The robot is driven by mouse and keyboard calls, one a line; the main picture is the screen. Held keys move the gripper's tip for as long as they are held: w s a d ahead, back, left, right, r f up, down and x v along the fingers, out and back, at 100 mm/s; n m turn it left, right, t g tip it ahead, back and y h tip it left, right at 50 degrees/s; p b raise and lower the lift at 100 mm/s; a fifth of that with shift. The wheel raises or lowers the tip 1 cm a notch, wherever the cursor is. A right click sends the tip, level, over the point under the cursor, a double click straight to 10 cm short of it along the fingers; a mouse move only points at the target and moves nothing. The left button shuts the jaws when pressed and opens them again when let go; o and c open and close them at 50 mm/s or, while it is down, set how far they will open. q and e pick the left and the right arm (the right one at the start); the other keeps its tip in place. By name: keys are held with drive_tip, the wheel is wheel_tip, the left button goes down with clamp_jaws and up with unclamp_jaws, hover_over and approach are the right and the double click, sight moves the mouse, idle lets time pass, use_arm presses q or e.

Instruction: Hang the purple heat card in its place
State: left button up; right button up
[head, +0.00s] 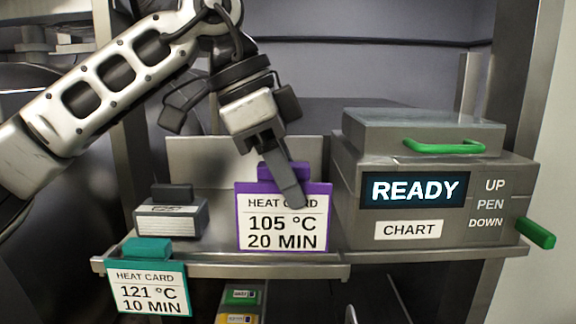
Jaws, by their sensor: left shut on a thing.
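The purple-framed heat card (284,243) reads "HEAT CARD 105 °C 20 MIN". It is upright at the front of the metal shelf, left of the chart box. My left gripper (290,190) comes down from above and is shut on the card's purple top tab. The finger covers part of the word "CARD". I cannot tell whether the card touches the shelf or a holder behind it. My right gripper is not in view.
A teal heat card (148,290), "121 °C 10 MIN", hangs at the shelf's (225,265) left front edge. A small labelled block (170,218) sits behind it. The chart box (430,190) shows "READY" and has green handles. Green and yellow items (238,308) lie below.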

sight(291, 263)
use_arm(q)
drive_tip(key=shift+s+f, duration=0.25)
drive_tip(key=shift+f, duration=0.15)
drive_tip(key=shift+s+f, duration=0.1)
drive_tip(key=shift+f, duration=1.6)
wheel_tip(291, 263, down, 2)
drive_tip(key=shift+f+b, duration=0.1)
drive_tip(key=shift+b, duration=0.8)
drive_tip(key=shift+f+b, duration=0.35)
drive_tip(key=shift+f, duration=0.1)
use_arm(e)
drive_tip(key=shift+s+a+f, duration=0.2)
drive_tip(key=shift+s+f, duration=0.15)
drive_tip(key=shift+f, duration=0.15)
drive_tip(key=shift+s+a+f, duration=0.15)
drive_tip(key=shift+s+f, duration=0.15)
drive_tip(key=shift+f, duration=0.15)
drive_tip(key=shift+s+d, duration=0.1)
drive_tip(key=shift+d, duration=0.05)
use_arm(q)
drive_tip(key=shift+f+b, duration=0.55)
drive_tip(key=shift+f, duration=0.1)
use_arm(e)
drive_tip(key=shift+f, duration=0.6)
use_arm(q)
drive_tip(key=shift+f+b, duration=0.8)
drive_tip(key=shift+f, duration=0.15)
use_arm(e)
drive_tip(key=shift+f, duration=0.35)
